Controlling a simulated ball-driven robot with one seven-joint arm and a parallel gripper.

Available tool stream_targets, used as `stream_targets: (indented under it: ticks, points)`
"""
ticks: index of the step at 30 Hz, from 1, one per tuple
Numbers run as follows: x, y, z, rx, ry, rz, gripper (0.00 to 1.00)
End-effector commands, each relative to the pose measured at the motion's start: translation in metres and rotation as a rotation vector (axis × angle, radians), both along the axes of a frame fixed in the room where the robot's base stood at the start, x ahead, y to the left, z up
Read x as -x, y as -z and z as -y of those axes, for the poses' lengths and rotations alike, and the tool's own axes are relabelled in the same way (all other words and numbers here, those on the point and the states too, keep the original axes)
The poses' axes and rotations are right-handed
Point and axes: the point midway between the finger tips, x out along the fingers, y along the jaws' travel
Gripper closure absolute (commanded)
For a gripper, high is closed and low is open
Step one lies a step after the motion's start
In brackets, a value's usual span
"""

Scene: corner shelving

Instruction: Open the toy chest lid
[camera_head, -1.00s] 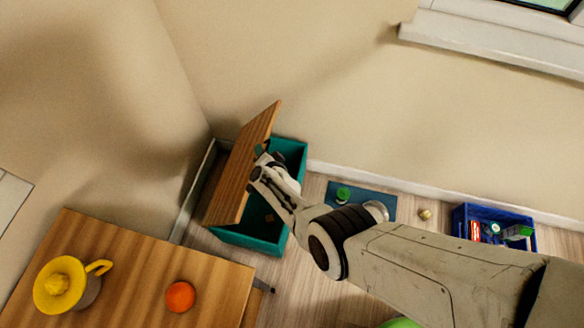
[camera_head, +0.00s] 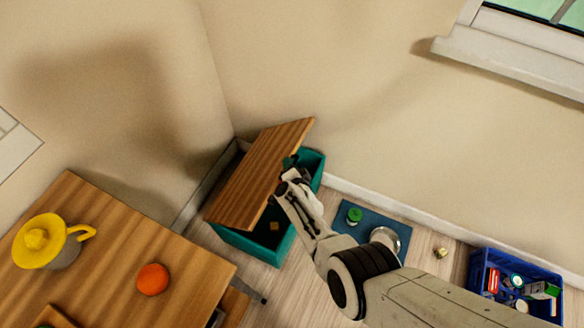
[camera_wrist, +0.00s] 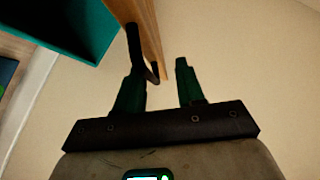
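The toy chest is a teal box (camera_head: 245,243) on the floor in the room corner. Its wooden lid (camera_head: 262,175) is raised and tilted, and the chest's right part shows open beneath it. A small tan block (camera_head: 274,226) is visible inside. My gripper (camera_head: 287,168) is at the lid's right edge. In the wrist view, my gripper's two fingers (camera_wrist: 157,82) are apart. The lid's edge (camera_wrist: 143,25) and a dark bar, apparently its handle (camera_wrist: 135,48), are by the left finger. Whether that finger touches the bar is unclear.
A blue mat (camera_head: 350,232) and a blue crate of items (camera_head: 480,272) lie right along the wall. Walls close in behind the chest.

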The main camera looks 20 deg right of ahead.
Motion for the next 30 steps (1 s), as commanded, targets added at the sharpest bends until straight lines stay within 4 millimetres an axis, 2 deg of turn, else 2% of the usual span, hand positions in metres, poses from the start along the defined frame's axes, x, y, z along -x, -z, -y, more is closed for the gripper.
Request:
stream_targets:
  ticks: [30]
  points:
    - [0.045,-0.035,-0.012,0.0,-0.002,0.0,0.64]
